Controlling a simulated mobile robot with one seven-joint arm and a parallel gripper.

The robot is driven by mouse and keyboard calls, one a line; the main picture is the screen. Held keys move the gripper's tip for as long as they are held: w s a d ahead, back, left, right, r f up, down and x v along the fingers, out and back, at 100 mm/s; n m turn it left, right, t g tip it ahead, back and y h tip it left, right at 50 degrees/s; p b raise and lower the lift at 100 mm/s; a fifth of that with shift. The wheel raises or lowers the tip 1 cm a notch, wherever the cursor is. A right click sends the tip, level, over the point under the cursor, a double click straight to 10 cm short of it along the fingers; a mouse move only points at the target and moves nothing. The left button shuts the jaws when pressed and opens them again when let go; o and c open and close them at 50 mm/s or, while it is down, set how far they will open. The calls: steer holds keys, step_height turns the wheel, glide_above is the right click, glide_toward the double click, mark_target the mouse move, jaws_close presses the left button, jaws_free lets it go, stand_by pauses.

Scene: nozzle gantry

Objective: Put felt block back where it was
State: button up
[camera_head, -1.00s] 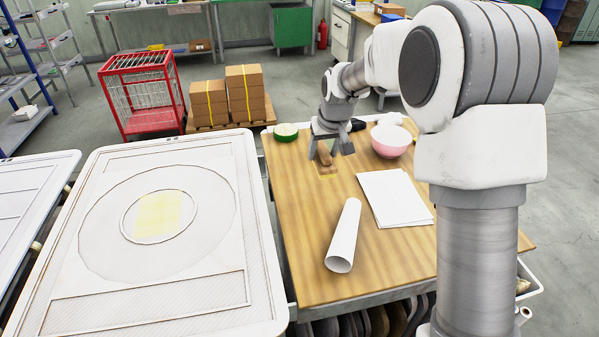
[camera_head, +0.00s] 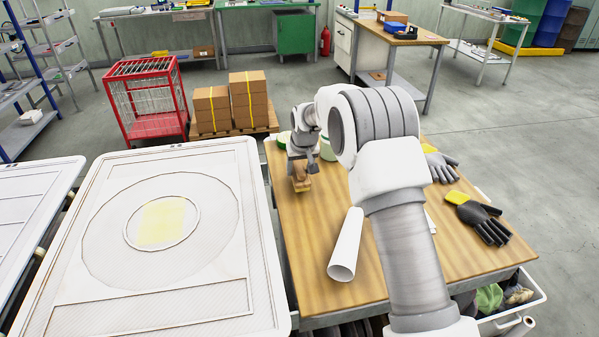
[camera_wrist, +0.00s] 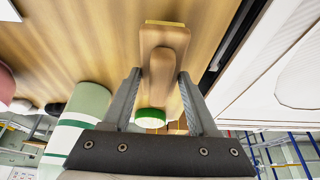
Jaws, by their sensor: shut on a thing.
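The felt block (camera_head: 302,181) is a tan wooden block with a rounded grip and a yellow layer along its bottom. It is at the left part of the wooden table in the head view. My gripper (camera_head: 300,165) is shut on its grip from above. In the wrist view the block (camera_wrist: 164,40) extends out beyond the fingertips (camera_wrist: 160,76), with the yellow edge at its far end. I cannot tell whether its underside touches the table. No marked place for it is visible on the table.
A white paper roll (camera_head: 345,245) lies in front on the wooden table (camera_head: 312,275). A green-and-white cylinder (camera_wrist: 75,125) and a green-rimmed round item (camera_wrist: 150,117) stand near my gripper. Gloves (camera_head: 480,215) lie at the right. A white panel (camera_head: 60,220) is left of the table.

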steer(key=shift+f, duration=0.65)
steer(key=shift+f, duration=0.15)
steer(key=o, duration=1.2)
